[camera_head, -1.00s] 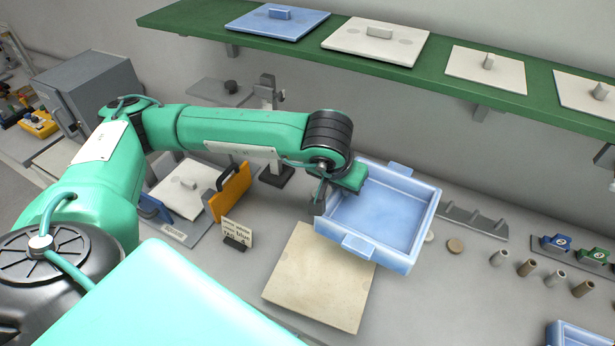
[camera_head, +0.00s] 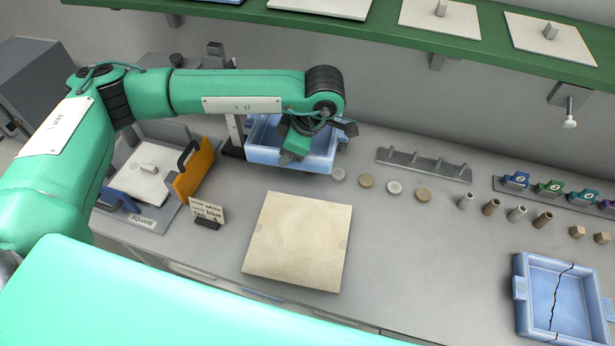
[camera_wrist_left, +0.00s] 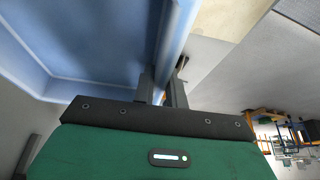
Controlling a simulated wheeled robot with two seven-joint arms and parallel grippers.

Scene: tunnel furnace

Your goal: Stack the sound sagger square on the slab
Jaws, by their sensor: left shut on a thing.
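The sound sagger is a blue open square tray (camera_head: 262,133) with no crack showing, at the back of the bench behind the slab. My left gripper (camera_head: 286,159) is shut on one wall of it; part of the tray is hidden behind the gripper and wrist. In the left wrist view the fingers (camera_wrist_left: 165,88) straddle the wall of the blue tray (camera_wrist_left: 85,45). The slab (camera_head: 298,242) is a bare cream square lying on the bench, in front of the held tray and apart from it in the head view. Whether the tray touches the bench is unclear. My right gripper is not in view.
A cracked blue sagger (camera_head: 535,300) lies at the right front. Several small discs (camera_head: 394,187), a grey rack (camera_head: 425,165) and small cylinders (camera_head: 491,207) stand right of the held tray. A green shelf (camera_head: 380,33) overhangs the back.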

